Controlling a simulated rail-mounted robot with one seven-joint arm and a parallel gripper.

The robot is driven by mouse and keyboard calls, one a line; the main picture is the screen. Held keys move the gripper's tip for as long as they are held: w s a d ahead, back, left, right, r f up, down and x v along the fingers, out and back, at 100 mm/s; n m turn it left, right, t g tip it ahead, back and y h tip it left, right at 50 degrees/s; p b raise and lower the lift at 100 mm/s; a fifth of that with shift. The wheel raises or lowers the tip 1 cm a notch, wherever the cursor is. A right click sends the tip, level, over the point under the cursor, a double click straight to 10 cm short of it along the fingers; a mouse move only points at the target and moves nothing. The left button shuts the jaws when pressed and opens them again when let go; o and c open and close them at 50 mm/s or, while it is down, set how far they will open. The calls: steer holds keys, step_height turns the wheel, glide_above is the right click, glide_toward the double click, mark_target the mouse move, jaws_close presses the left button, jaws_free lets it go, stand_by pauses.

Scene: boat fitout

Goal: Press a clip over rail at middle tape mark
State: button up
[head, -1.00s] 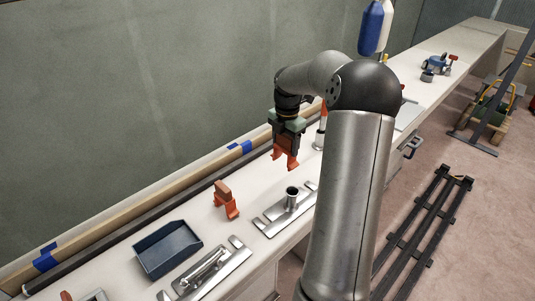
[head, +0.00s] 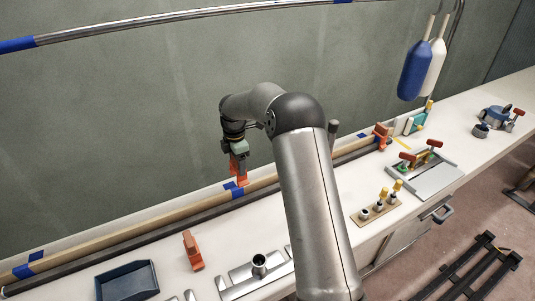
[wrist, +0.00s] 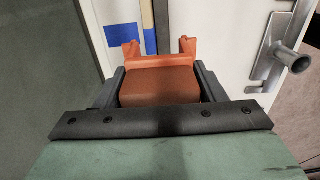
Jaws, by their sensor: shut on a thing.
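My gripper (head: 238,160) is shut on an orange clip (head: 241,177) with a brown block as its grip. It holds the clip, prongs down, at the middle blue tape mark (head: 235,189) of the long rail (head: 150,217). In the wrist view the clip's two prongs (wrist: 131,52) point ahead, with the rail (wrist: 148,15) running between their lines and blue tape (wrist: 125,40) to the left. I cannot tell whether the clip touches the rail. A similar clip (head: 382,138) is at the rail by the right tape mark. Another clip (head: 192,252) stands on the bench.
A dark blue tray (head: 127,281) and metal fittings (head: 258,270) lie on the bench in front. A small wooden block with pegs (head: 376,208) and a grey tray (head: 425,175) are to the right. A curved tube (head: 180,22) crosses overhead.

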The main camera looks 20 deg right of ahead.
steer(key=shift+w+a, duration=0.2)
steer(key=shift+a, duration=0.1)
steer(key=shift+a+f+b, duration=0.15)
steer(key=shift+f+b, duration=0.2)
steer(key=shift+f, duration=0.15)
steer(key=shift+f+b, duration=2.5)
steer(key=shift+f, duration=1.8)
steer(key=shift+s+f+b, duration=0.15)
steer(key=shift+f+b, duration=0.55)
steer(key=shift+f, duration=0.65)
steer(key=o, duration=1.2)
steer(key=shift+c, duration=0.2)
